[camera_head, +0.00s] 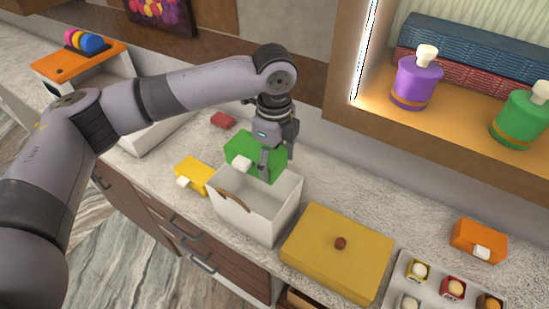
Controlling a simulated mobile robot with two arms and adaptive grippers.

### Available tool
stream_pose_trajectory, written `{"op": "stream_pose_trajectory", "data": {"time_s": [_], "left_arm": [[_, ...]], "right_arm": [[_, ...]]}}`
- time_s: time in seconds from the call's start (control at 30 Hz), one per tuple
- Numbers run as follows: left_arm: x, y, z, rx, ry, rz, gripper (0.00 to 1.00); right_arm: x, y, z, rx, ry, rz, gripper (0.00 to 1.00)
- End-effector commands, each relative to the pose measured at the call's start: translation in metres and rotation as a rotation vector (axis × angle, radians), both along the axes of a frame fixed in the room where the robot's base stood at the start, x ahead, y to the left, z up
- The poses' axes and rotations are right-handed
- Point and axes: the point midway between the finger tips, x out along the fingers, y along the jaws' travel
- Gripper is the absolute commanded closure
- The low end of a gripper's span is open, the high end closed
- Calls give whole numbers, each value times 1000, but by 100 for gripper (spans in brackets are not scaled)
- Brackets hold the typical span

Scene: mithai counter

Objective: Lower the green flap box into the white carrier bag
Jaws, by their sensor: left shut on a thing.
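The green flap box (238,149) hangs tilted above the back left part of the white carrier bag's opening. A white block-like tab (242,164) shows on its front face. My left gripper (273,172) is shut on the green box from above, and its fingers partly hide the box's right side. The white carrier bag (245,221) stands open and upright on the counter, with a brown handle (233,201) on its front left side. The bag's inside looks empty where I can see it. I cannot tell whether the box touches the bag's rim. My right gripper is out of view.
A yellow box (191,175) lies left of the bag, and a small red item (223,120) lies behind it. A large mustard box (335,262) with a brown knob sits close right. A tray of sweets (433,282) and an orange box (478,240) are farther right.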

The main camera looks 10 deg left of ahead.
Motion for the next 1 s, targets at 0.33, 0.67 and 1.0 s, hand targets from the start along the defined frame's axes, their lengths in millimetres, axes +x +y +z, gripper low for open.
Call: {"op": "stream_pose_trajectory", "data": {"time_s": [0.33,0.67,1.0], "left_arm": [[0,0,-16,1,2,0,72],[0,0,-23,0,-1,0,72],[0,0,-25,0,0,0,72]], "right_arm": [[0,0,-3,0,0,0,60],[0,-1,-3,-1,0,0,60],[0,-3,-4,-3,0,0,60]]}}
